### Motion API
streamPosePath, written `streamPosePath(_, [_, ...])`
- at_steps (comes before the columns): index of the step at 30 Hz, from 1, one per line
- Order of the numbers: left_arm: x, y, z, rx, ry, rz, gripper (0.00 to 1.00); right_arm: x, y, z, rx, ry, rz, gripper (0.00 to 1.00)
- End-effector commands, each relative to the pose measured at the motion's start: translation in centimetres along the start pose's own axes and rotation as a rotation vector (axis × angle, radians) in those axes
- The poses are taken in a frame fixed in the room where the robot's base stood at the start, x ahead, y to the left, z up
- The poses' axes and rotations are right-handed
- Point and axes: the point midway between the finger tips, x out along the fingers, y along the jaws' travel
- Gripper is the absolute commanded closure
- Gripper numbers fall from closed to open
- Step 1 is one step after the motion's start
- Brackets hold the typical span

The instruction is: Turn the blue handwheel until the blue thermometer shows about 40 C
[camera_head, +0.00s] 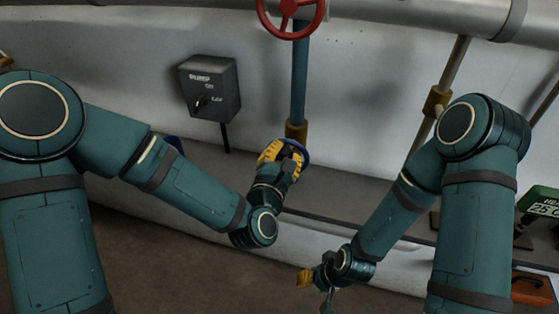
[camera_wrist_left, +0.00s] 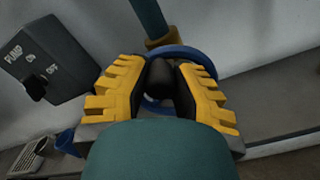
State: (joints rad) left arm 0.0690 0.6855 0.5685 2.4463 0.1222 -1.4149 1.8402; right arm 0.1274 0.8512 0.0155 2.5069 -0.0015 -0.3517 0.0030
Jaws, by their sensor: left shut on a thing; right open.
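The blue handwheel (camera_head: 299,150) sits at the foot of a blue pipe, mostly hidden behind my left gripper. My left gripper (camera_head: 285,153), with yellow fingers, is shut on it. In the left wrist view, the blue rim (camera_wrist_left: 185,54) shows beyond and between the yellow fingers (camera_wrist_left: 165,85), with a dark part between them. My right gripper (camera_head: 315,284) is open and empty, low in the head view and away from the wheel. I cannot make out a blue thermometer in either view.
A red handwheel (camera_head: 291,14) is above on the blue pipe (camera_head: 299,80). A grey switch box (camera_head: 210,88) is on the wall to the left; the wrist view shows "PUMP" on it (camera_wrist_left: 50,58). A green display (camera_head: 541,204) and an orange box (camera_head: 534,289) are at the right edge.

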Motion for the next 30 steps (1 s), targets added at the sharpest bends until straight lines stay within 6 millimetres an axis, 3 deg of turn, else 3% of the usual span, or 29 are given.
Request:
streamPosePath(9, [-0.1, -0.8, -0.1, 0.148, 0.008, -0.007, 1.00, 1.8, 0.7, -0.2, -0.001, 0.009, 0.000, 0.53])
streamPosePath(27, [-0.1, -0.9, -0.2, 0.188, 0.013, -0.011, 1.00, 2.1, 0.8, -0.3, -0.001, 0.012, 0.001, 0.53])
streamPosePath(28, [-0.1, -0.9, -0.2, 0.188, 0.014, -0.011, 0.69, 2.1, 0.8, -0.3, -0.001, 0.012, 0.001, 0.53])
streamPosePath(30, [-0.1, -0.9, -0.2, 0.188, 0.012, -0.010, 0.44, 2.1, 0.8, -0.3, -0.001, 0.011, 0.001, 0.53])
